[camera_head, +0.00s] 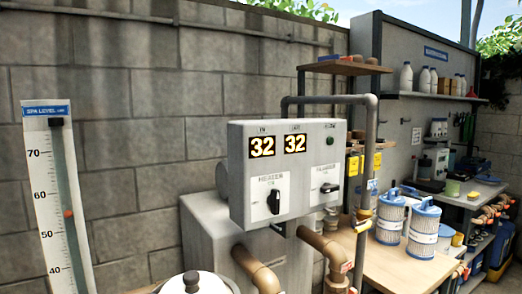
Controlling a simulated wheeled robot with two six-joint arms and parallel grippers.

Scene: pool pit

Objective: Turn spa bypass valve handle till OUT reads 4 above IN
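A grey control box (285,172) is in the middle of the head view. A small yellow fitting (363,227) is on the grey pipe right of the box. I cannot tell which part is the spa bypass valve handle. Neither of my grippers is in view.
Tan pipes (254,268) run below the box. A spa level gauge (57,190) stands at the left. A white rounded lid (196,284) is at the bottom edge. Filter cartridges (423,233) stand on a wooden bench (384,267) at right, beneath shelves with bottles.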

